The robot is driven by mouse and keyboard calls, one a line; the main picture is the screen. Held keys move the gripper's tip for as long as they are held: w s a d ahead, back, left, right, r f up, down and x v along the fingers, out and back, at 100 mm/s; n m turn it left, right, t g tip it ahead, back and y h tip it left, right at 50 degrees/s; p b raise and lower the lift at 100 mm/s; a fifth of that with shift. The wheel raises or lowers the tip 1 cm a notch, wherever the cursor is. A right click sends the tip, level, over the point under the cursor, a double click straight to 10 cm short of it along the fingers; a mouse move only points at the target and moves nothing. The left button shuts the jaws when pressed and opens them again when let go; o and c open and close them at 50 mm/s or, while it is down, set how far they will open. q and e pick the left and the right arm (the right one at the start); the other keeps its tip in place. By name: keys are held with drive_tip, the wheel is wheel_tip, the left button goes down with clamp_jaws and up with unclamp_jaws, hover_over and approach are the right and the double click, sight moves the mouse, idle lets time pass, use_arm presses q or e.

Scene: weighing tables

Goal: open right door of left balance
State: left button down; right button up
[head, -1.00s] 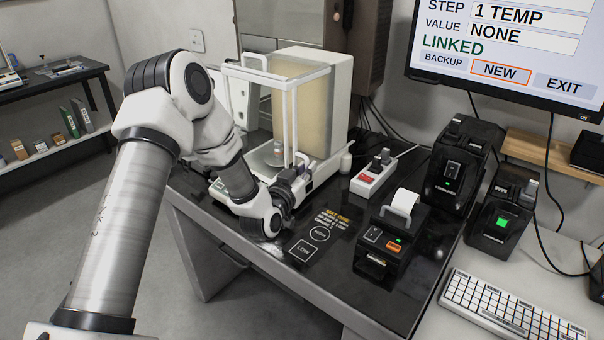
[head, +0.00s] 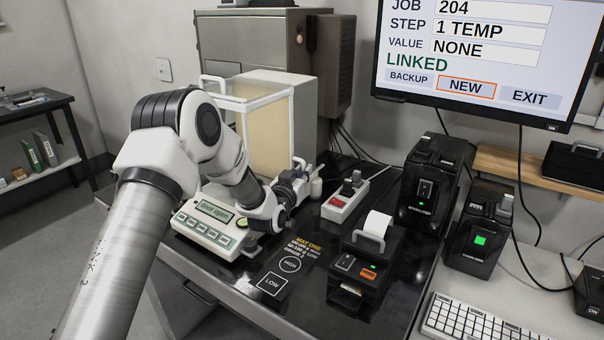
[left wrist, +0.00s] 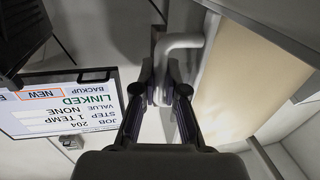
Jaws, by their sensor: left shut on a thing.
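The left balance (head: 205,230) stands on the dark table, with a tall glass chamber (head: 265,125) and a display (head: 214,211) that reads "door open". My left arm reaches across its front. My left gripper (head: 301,178) is at the right side of the chamber. In the left wrist view its fingers (left wrist: 165,88) are closed around the pale handle (left wrist: 181,42) of the right door, beside the chamber's glass side (left wrist: 232,85). My arm hides part of the balance's front, and how far the right door stands open is unclear. My right gripper is out of view.
A black printer (head: 364,265) and a marked mat (head: 285,265) are in front. The monitor (head: 475,60) is at upper right.

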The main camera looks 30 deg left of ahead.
use_arm(q)
drive_tip(key=c, duration=1.6)
unclamp_jaws()
drive_tip(key=shift+f, duration=0.2)
drive_tip(key=shift+o, duration=0.6)
drive_tip(key=shift+w, duration=0.1)
drive_tip(key=s+d, duration=0.1)
drive_tip(key=s, duration=1.1)
drive_tip(key=shift+d, duration=0.2)
